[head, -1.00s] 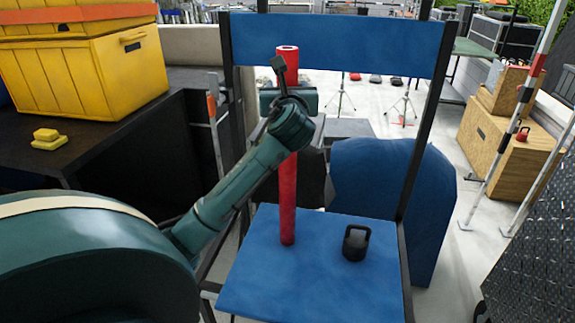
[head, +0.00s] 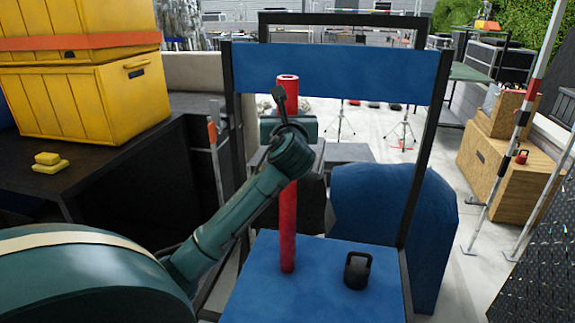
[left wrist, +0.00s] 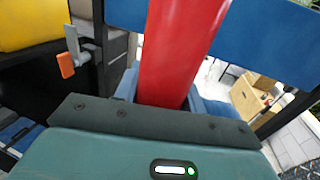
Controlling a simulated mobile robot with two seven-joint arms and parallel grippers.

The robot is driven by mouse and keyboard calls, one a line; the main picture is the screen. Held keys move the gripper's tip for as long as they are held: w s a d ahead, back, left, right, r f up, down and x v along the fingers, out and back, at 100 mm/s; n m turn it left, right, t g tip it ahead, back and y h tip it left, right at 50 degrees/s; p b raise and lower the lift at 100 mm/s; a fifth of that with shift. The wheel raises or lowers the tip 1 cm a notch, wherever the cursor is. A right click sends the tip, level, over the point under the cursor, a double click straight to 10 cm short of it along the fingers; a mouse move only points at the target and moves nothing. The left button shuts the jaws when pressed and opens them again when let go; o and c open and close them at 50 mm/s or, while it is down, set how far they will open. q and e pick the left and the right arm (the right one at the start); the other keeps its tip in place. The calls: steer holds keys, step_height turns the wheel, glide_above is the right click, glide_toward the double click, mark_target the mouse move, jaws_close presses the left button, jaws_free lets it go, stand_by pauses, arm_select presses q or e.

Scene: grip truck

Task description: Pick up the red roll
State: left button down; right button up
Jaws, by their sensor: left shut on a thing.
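The red roll (head: 288,237) is a long, thin cylinder standing upright over the blue seat of the chair (head: 330,302). Its lower end appears at the seat; I cannot tell if it touches. My left gripper (head: 287,120) is shut on the upper part of the roll, below its top end. The wrist hides part of the roll in the head view. My right gripper is not in view.
A black object with a handle (head: 357,271) stands on the seat right of the roll. The chair's blue backrest (head: 350,72) is behind the roll. A yellow crate (head: 90,100) sits on a dark surface at left. Striped poles (head: 507,135) stand at right.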

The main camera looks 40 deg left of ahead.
arm_select(q)
steer(key=shift+r, duration=0.2)
step_height(320, 180, up, 10)
steer(key=shift+f, duration=0.15)
stand_by(1.9)
